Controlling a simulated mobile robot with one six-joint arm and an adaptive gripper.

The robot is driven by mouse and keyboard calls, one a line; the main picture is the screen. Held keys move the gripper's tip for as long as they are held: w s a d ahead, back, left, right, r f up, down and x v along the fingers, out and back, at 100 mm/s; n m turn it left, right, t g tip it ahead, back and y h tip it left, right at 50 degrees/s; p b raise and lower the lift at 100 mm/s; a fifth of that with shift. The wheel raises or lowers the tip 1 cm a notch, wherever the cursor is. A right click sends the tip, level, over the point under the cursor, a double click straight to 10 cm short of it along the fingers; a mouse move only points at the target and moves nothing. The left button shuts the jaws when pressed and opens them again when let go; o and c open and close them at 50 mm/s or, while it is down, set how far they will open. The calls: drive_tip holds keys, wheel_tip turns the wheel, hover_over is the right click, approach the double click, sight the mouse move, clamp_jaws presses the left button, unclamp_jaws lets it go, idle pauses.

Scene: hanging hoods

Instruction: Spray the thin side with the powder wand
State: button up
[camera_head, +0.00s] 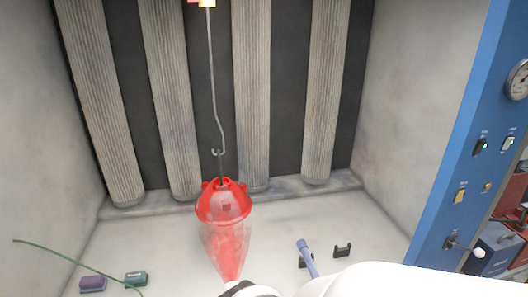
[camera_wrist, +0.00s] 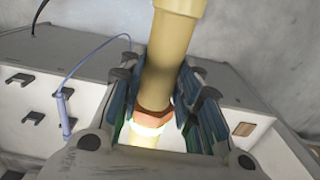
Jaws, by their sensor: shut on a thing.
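A red hood (camera_head: 223,204) hangs from a hook on a thin wire (camera_head: 212,90) in the head view. It looks red over its visible surface; I cannot tell which side is thin. A translucent red spray cone (camera_head: 228,252) widens upward from the bottom of the view to the hood's lower rim. My gripper (camera_wrist: 155,95) is shut around the tan powder wand (camera_wrist: 173,55), which has a brown collar and a bright pale part near the jaws. In the head view the wand is mostly hidden by my white arm. The hood does not show in the wrist view.
A blue wand (camera_head: 307,257) rests in a dark holder on the booth floor, beside an empty holder (camera_head: 342,250). A purple block (camera_head: 92,284) and a green block (camera_head: 136,279) lie left, near a green hose (camera_head: 60,253). A blue control panel (camera_head: 455,150) stands right. Ribbed filter columns (camera_head: 250,90) line the back.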

drive_tip(key=w, duration=0.3)
drive_tip(key=w+a, duration=0.1)
drive_tip(key=w, duration=0.2)
drive_tip(key=w+a, duration=0.1)
drive_tip(key=w, duration=0.2)
drive_tip(key=shift+w, duration=0.4)
drive_tip(key=shift+r, duration=0.1)
drive_tip(key=shift+r+p, duration=1.35)
drive_tip(key=shift+r, duration=0.15)
drive_tip(key=s, duration=0.3)
drive_tip(key=s+d, duration=0.1)
drive_tip(key=s, duration=0.2)
drive_tip(key=s+d, duration=0.1)
drive_tip(key=s, duration=0.3)
drive_tip(key=shift+d, duration=0.1)
drive_tip(key=shift+w, duration=0.1)
drive_tip(key=shift+w+f, duration=0.1)
drive_tip(key=shift+f, duration=0.05)
